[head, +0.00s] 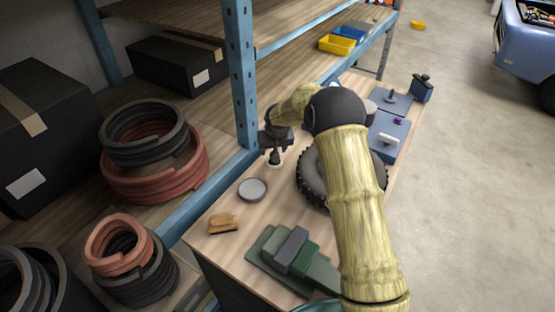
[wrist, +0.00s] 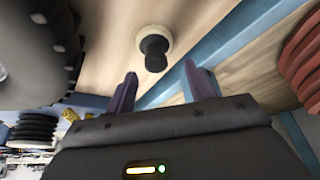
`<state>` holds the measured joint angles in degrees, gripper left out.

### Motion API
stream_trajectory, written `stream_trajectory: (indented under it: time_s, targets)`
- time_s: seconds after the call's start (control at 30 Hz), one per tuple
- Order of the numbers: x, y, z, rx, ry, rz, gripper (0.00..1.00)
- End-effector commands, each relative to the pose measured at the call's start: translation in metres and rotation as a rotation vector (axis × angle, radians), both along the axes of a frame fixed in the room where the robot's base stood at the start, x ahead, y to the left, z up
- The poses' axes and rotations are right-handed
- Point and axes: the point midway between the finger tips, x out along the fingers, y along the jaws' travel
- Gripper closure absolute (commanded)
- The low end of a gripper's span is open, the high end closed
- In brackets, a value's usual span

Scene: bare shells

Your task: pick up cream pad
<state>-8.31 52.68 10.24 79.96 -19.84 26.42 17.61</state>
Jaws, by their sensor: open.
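The cream pad (wrist: 168,37) is a small round cream disc with a black knob on it. In the wrist view it is at top centre, beyond my fingertips. In the head view the pad (head: 275,163) stands on the wooden bench top, close to the blue shelf post. My gripper (wrist: 160,82) has its two purple fingers apart, with nothing between them. In the head view my gripper (head: 275,147) is just above and behind the pad and partly hides it.
A black tyre (head: 312,180) stands close right of the pad, partly behind my arm. A grey round lid (head: 252,190), a tan block (head: 223,223) and a green tool (head: 290,252) lie nearer. The blue shelf post (head: 240,80) rises at the left.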

Motion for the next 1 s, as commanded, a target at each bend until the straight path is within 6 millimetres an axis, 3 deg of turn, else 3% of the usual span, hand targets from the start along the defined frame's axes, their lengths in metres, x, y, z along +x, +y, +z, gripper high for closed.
stream_trajectory:
  time_s: [0.33,0.73,1.0]
  targets:
    - [0.002,-0.001,-0.003,0.000,0.001,0.000,0.46]
    - [0.017,-0.002,-0.042,0.000,0.002,-0.001,0.46]
    - [0.020,-0.002,-0.049,0.000,0.000,0.000,0.46]
